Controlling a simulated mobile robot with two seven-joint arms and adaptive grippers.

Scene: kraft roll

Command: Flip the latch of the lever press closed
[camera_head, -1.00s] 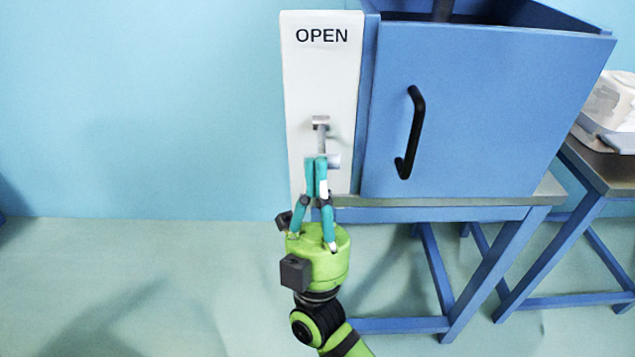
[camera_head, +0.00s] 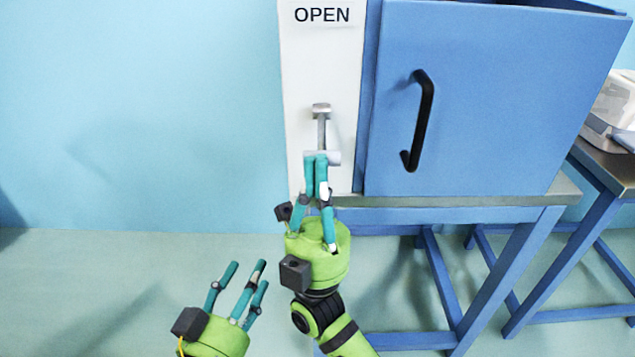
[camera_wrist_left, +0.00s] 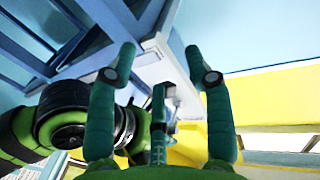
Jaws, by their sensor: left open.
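The lever press is a blue box (camera_head: 500,110) with a white panel (camera_head: 305,70) marked OPEN on its left side. The silver latch (camera_head: 321,128) is on this panel, its stem hanging down to a short crosswise cylinder (camera_head: 333,158). My right gripper (camera_head: 315,160) points up at the latch's lower end, its fingertips close together. The fingertips overlap the cylinder, and I cannot tell whether they touch it. My left gripper (camera_head: 239,268) is open and empty, lower left of the right one. Its spread fingers also show in the left wrist view (camera_wrist_left: 160,75).
A black handle (camera_head: 418,120) stands out from the box front. The box rests on a blue-legged table (camera_head: 450,215). Another table (camera_head: 610,168) with a whitish object (camera_head: 612,105) stands at right. The floor and wall at left are clear.

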